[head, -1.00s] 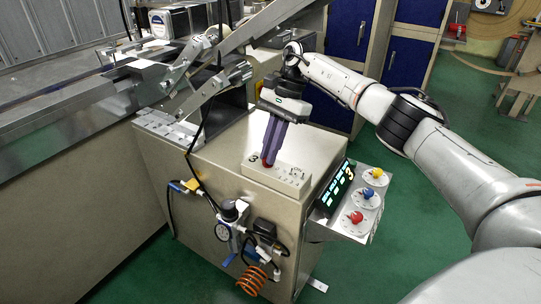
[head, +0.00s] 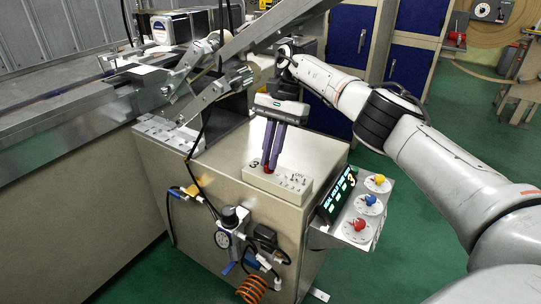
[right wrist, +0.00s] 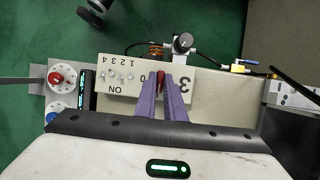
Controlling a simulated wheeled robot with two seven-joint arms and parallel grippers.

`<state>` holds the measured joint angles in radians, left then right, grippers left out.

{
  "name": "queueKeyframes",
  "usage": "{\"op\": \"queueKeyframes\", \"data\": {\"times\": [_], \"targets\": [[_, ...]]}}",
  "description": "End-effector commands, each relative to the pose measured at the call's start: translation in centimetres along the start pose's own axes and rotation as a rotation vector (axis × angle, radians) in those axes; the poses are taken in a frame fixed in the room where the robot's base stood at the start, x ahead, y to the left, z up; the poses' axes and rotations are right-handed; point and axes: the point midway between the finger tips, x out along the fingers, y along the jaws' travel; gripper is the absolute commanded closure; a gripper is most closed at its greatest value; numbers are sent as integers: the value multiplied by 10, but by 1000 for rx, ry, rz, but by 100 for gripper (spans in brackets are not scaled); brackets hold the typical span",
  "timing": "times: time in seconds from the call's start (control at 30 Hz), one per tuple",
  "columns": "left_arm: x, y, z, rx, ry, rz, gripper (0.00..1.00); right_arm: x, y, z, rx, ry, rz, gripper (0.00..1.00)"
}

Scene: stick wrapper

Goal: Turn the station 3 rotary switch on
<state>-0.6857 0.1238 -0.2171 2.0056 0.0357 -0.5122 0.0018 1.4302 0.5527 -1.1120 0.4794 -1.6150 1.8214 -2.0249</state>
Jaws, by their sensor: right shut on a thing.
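The station 3 switch box (head: 285,185) is a cream box marked 3 on top of the beige cabinet, and it also shows in the right wrist view (right wrist: 118,90). Its red rotary switch (right wrist: 160,76) sits between the 0 mark and the large 3. My right gripper (head: 268,168) points down at the box with purple fingers. In the right wrist view the fingertips (right wrist: 161,84) are shut on the red switch, one on each side. The fingers hide part of the switch. My left gripper is not in view.
Right of the box are a dark display (head: 337,194) with a 3 and a panel with yellow (head: 380,179), blue (head: 370,199) and red (head: 360,224) knobs. Small toggles marked 1 to 4 (right wrist: 116,76) are on the box. Metal bars (head: 240,50) rise behind at left.

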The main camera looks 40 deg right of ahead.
Motion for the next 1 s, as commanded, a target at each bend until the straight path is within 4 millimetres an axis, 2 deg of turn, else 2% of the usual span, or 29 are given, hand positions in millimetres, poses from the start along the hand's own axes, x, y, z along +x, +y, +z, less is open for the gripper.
{"op": "queueKeyframes", "data": {"times": [0.03, 0.13, 0.67, 0.87, 1.0], "targets": [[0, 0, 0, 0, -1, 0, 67, -1, 0, -1, 0, 4, -2, 87], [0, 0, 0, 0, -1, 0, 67, -1, 0, -1, 0, 3, -2, 72], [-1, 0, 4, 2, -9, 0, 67, -1, 0, 0, 10, 1, -5, 72], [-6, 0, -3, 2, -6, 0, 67, -2, 2, 0, 95, 1, -40, 72], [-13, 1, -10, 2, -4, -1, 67, -2, 4, 0, 219, 2, -90, 72]]}}
